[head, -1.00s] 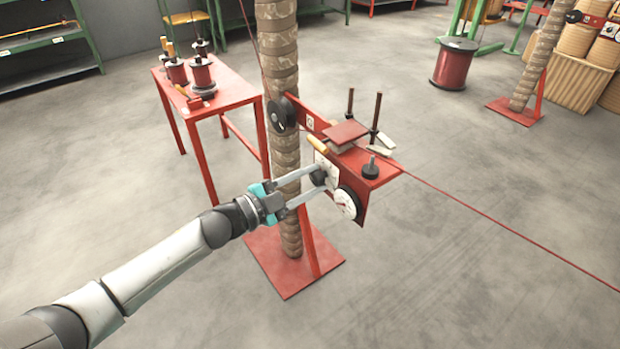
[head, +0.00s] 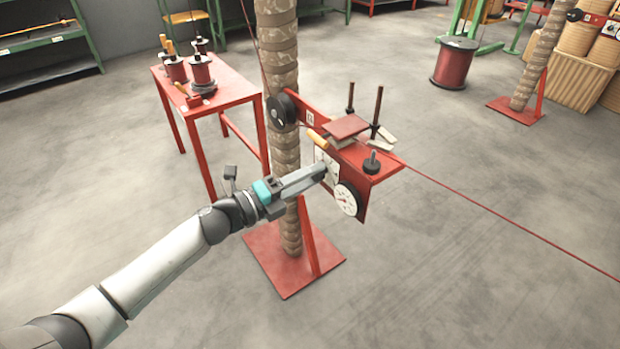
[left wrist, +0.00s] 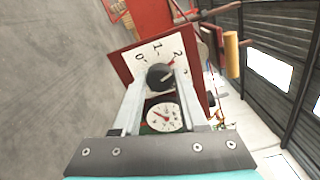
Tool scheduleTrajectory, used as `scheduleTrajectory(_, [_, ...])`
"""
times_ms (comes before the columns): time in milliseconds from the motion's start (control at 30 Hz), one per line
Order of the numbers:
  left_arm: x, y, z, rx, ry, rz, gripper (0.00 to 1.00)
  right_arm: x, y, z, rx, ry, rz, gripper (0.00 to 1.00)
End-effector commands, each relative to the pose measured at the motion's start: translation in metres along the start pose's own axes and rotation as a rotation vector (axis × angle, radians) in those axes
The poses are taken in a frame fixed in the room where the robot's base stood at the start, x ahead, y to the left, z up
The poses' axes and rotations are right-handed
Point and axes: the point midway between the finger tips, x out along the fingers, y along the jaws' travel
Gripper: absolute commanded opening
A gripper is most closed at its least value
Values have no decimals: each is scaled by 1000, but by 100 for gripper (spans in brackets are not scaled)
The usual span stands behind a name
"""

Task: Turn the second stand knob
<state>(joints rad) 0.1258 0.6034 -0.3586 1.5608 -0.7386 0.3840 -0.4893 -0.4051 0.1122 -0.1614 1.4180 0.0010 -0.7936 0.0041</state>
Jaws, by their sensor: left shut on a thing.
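The near red stand (head: 355,158) carries a white dial plate (head: 320,155) on its front, with a round gauge (head: 347,199) beside it. In the left wrist view the black knob (left wrist: 160,77) sits on the white plate (left wrist: 141,57) marked 0, 1 and 2. My left gripper (head: 322,172) is shut on the knob, one finger on each side. In the head view the fingers are seen nearly edge-on and mostly hide the knob. My right gripper is not in view.
A wrapped post (head: 280,100) stands just left of the stand. A red table (head: 230,92) with spools is behind it. A red wire (head: 500,214) runs from the stand to the right. A second stand post (head: 540,70) is at the back right.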

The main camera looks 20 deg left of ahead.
Motion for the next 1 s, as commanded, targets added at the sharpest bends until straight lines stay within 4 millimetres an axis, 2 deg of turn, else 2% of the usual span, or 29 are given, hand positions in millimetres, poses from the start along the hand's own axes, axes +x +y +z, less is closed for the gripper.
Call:
scheduleTrajectory(433, [0,2,-2,426,2,0,0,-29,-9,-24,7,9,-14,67])
scheduleTrajectory(1000, [0,3,-2,970,2,-1,0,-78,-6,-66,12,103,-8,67])
